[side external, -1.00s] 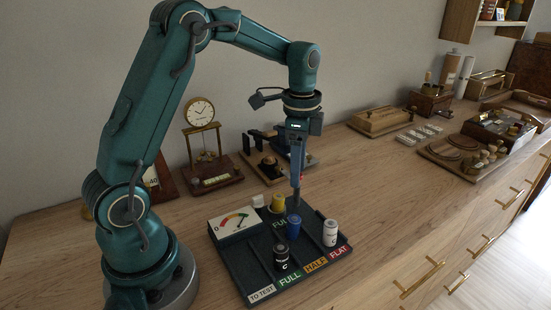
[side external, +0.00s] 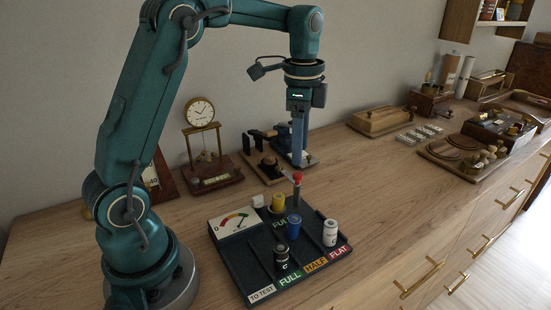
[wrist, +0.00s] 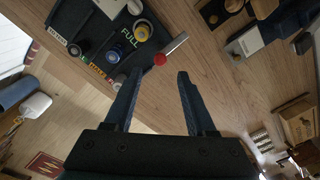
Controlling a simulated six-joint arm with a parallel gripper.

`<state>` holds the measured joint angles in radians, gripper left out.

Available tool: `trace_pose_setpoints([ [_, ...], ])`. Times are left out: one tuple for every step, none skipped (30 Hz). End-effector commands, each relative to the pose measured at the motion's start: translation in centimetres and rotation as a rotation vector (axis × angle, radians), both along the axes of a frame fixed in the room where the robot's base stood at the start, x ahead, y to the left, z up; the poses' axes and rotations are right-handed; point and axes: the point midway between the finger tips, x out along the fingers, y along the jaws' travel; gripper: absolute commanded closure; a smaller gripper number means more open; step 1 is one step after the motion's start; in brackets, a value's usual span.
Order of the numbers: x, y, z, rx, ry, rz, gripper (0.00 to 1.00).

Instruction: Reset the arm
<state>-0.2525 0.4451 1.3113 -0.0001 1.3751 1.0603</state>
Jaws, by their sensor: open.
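My gripper (side external: 298,158) hangs pointing down above the back of the dark tester tray (side external: 246,270). Its two fingers are apart with nothing between them, also in the wrist view (wrist: 158,78). A metal rod with a red knob (side external: 297,177) stands at the tray's back edge, just below the fingertips and clear of them. The knob also shows in the wrist view (wrist: 160,59), ahead of the fingertips. The tray carries a meter (side external: 234,222), a black cell (side external: 281,258), a blue cell (side external: 294,228), a yellow cell (side external: 278,203) and a white cell (side external: 330,234).
A brass clock (side external: 201,115) and a wooden stand with dark blocks (side external: 265,163) are behind the tray. A wooden box (side external: 380,121) and several small items lie to the right. The wood counter (side external: 390,190) right of the tray is clear.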

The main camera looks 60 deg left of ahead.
Motion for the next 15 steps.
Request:
trace_pose_setpoints([
  [0.1,-0.3,0.8,0.006,-0.023,-0.008,0.44],
  [0.1,-0.4,1.3,0.01,-0.04,-0.014,0.44],
  [-0.2,-0.8,2.2,0.014,-0.06,-0.023,0.44],
  [-0.5,-1.1,2.8,0.018,-0.073,-0.031,0.44],
  [-0.9,-1.5,3.4,0.021,-0.089,-0.04,0.44],
  [-1.6,-2.0,4.2,0.026,-0.111,-0.047,0.44],
  [-2.1,-2.5,4.8,0.028,-0.13,-0.047,0.44],
  [-2.7,-2.9,5.3,0.03,-0.149,-0.042,0.44],
  [-3.5,-3.4,5.8,0.031,-0.172,-0.029,0.44],
  [-4.2,-3.8,6.2,0.031,-0.191,-0.016,0.44],
  [-4.8,-4.2,6.5,0.029,-0.21,-0.001,0.44],
  [-5.7,-4.6,6.8,0.027,-0.233,0.023,0.44],
  [-6.3,-4.9,7.0,0.024,-0.251,0.043,0.44],
  [-7.0,-5.3,7.1,0.02,-0.269,0.063,0.44],
  [-7.9,-5.7,7.2,0.013,-0.293,0.094,0.44],
])
